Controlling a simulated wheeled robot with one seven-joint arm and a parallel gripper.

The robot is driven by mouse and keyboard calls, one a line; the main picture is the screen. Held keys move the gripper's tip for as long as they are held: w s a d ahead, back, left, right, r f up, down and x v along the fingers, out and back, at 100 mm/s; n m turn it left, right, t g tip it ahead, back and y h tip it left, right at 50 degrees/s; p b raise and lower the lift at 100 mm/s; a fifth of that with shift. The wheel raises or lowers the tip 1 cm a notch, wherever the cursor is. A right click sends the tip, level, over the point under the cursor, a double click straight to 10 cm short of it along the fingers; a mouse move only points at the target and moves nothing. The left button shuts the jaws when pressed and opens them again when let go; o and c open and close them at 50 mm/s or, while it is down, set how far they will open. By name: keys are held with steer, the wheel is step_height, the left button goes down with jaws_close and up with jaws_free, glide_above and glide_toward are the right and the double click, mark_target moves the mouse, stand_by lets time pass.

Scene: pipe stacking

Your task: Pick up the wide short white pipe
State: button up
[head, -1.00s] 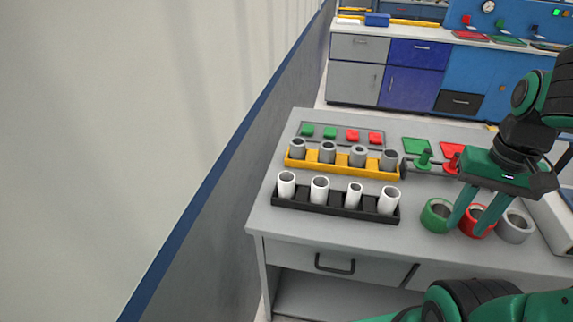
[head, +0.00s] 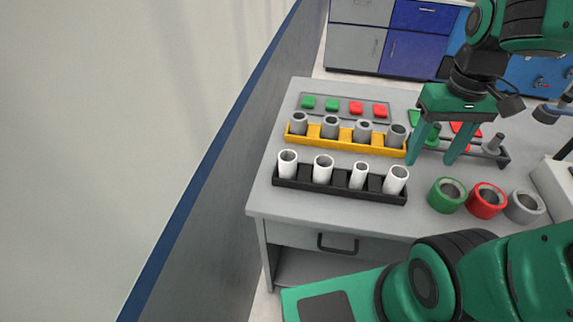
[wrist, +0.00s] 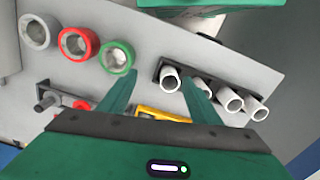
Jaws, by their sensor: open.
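Several white pipes stand upright in a black tray (head: 340,192) on the grey table. The second from the left (head: 322,170) and the rightmost (head: 395,181) look wide; the third (head: 358,177) looks narrow. The second looks shorter than the rightmost, but I cannot tell heights surely. My gripper (head: 430,160) is open and empty, pointing down right of the trays, above the table. In the wrist view the rightmost pipe (wrist: 170,80) shows between my gripper's fingers (wrist: 158,85), near the right finger, apart from it as far as I can tell.
A yellow tray (head: 345,146) with several grey pipes stands just behind the black one. Green (head: 447,195), red (head: 487,200) and grey (head: 524,206) rings lie at the right. A grey rack (head: 497,154) stands behind them. A wall (head: 215,170) runs along the left.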

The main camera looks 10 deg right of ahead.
steer(key=w+a+n, duration=0.5)
steer(key=w+a, duration=0.2)
steer(key=n, duration=1)
glide_toward(287, 156)
steer(key=shift+s+d, duration=0.3)
steer(key=shift+d, duration=0.25)
steer(key=f, duration=0.5)
steer(key=shift+a, duration=0.3)
steer(key=shift+w+a+f, duration=0.1)
steer(key=shift+w+f, duration=0.05)
steer(key=shift+f, duration=1.3)
steer(key=shift+w+f, duration=0.1)
steer(key=shift+f, duration=1.4)
steer(key=c, duration=1.1)
